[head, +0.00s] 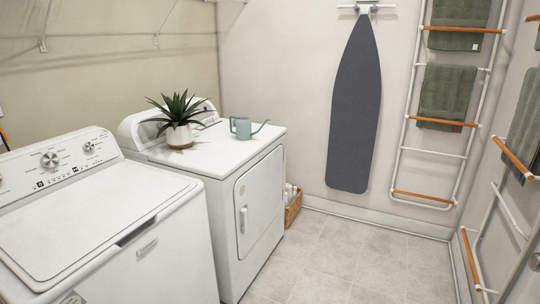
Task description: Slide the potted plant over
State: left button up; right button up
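A potted plant (179,137) with spiky green leaves stands upright in a white pot with a brown base. It sits on the white top of the dryer (214,158), towards the back and near the control panel. A green watering can (242,128) stands on the same top, to the right of the plant with a gap between them. Neither of my grippers shows in the head view.
A white top-loading washer (85,222) stands at the left. The dryer top is bare in front of the plant. A basket (293,208) sits on the floor beside the dryer. An ironing board (356,110) and towel ladder (410,90) are along the far wall. The tiled floor (340,255) is clear.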

aim_at(180, 134)
jog(key=i+l+u, duration=0.15)
jog(key=i, duration=0.45)
jog(key=i+l+u, duration=0.15)
jog(key=i, duration=0.45)
jog(key=i+l+u, duration=0.15)
jog(key=u, duration=0.35)
jog(key=i+l+u, duration=0.3)
jog(key=u, duration=0.2)
jog(key=i+l+u, duration=0.25)
jog(key=u, duration=0.25)
jog(key=i+l+u, duration=0.1)
jog(key=l+u, duration=0.9)
jog(key=l, duration=0.15)
jog(key=i, duration=0.05)
